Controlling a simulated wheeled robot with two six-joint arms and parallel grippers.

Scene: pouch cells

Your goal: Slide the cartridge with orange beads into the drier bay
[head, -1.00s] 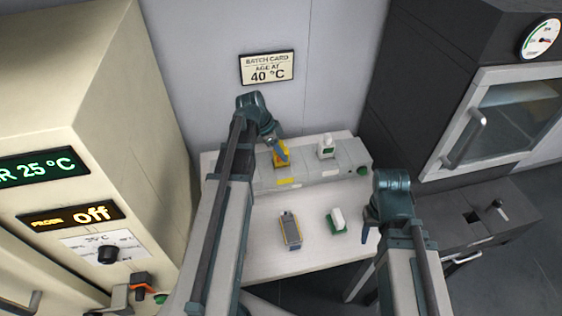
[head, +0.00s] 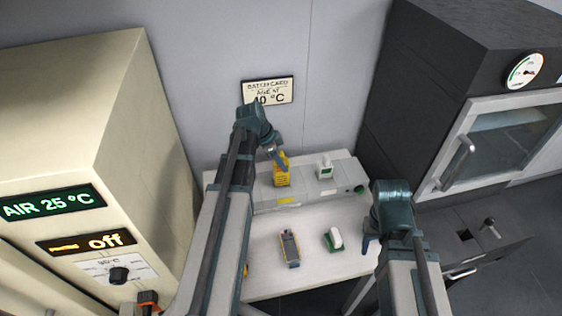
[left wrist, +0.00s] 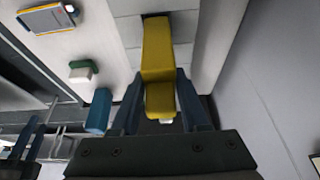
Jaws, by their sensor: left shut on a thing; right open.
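A yellow-orange cartridge (head: 282,178) is upright at the left part of the grey drier unit (head: 318,192) on the white table. My left gripper (head: 277,158) is shut on its upper part. The left wrist view shows the cartridge (left wrist: 159,55) between the fingers of the left gripper (left wrist: 160,98), with a dark opening around its far end. I cannot tell how deep it sits. A white cartridge with a green label (head: 325,169) stands at the unit's right part. My right gripper (head: 370,242) is open and empty at the table's right edge.
A grey tray with yellow edges (head: 289,248) and a white-and-green block (head: 334,239) lie on the table in front of the unit. A beige cabinet (head: 75,130) stands left, a dark oven (head: 440,100) right. A wall is close behind.

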